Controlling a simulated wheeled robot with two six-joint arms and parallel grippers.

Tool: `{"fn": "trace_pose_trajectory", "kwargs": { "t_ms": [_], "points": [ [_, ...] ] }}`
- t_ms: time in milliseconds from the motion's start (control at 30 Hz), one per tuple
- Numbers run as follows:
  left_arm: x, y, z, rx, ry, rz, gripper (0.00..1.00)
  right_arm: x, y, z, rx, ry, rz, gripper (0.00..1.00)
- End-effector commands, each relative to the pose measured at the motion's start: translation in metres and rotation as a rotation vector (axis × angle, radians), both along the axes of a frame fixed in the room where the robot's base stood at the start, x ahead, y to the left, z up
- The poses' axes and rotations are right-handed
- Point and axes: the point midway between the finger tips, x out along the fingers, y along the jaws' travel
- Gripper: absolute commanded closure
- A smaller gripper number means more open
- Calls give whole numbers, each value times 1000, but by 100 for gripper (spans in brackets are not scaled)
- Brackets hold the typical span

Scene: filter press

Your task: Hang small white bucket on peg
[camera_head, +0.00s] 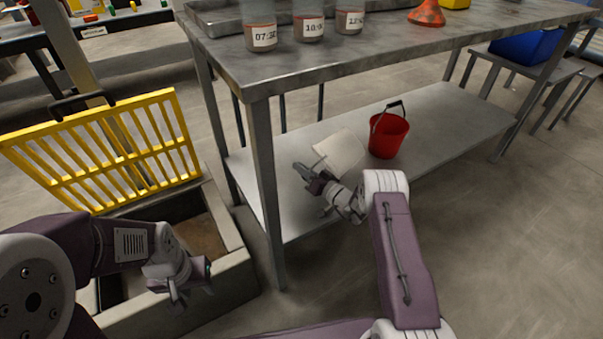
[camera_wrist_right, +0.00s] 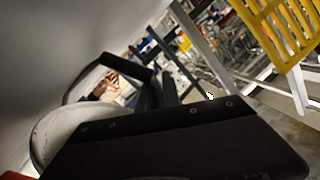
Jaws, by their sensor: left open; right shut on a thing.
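The small white bucket (camera_head: 340,153) is at the lower shelf beside the red bucket, partly behind my right gripper (camera_head: 312,180). In the right wrist view the bucket's pale rim (camera_wrist_right: 45,125) and its wire handle with a black grip (camera_wrist_right: 126,68) show close to my fingers (camera_wrist_right: 160,92). My right gripper is shut on the bucket's handle. Whether the bucket touches the shelf is hard to tell. My left gripper (camera_head: 180,292) is open and empty over the concrete pit at the lower left. I cannot make out a peg in either view.
A red bucket (camera_head: 388,136) stands on the lower shelf (camera_head: 450,120). The metal tabletop (camera_head: 400,45) above carries several labelled jars and a tray; its front leg (camera_head: 265,190) is near my right arm. A yellow grate (camera_head: 105,150) leans upright over the concrete pit (camera_head: 235,275).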

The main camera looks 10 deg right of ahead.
Motion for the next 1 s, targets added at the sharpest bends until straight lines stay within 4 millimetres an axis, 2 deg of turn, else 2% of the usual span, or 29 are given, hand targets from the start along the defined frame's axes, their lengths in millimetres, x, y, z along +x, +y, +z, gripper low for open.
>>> {"fn": "trace_pose_trajectory", "kwargs": {
  "t_ms": [200,233,300,533,633,767,1000],
  "points": [
    [0,0,-2,0,-1,0,59,0,0,-2,-1,-1,0,100],
    [0,0,-1,0,-1,0,59,0,0,-1,0,0,0,86],
    [0,0,0,0,-1,0,59,0,0,0,0,0,0,70],
    [0,0,0,0,-1,0,59,0,0,0,0,0,0,70],
    [0,0,6,0,-1,0,59,-1,-1,5,0,1,0,70],
    [0,0,23,0,-1,0,59,-22,-16,8,1,4,-4,70],
    [0,0,52,0,-1,0,59,-74,-49,7,1,5,-5,70]
  ]
}}
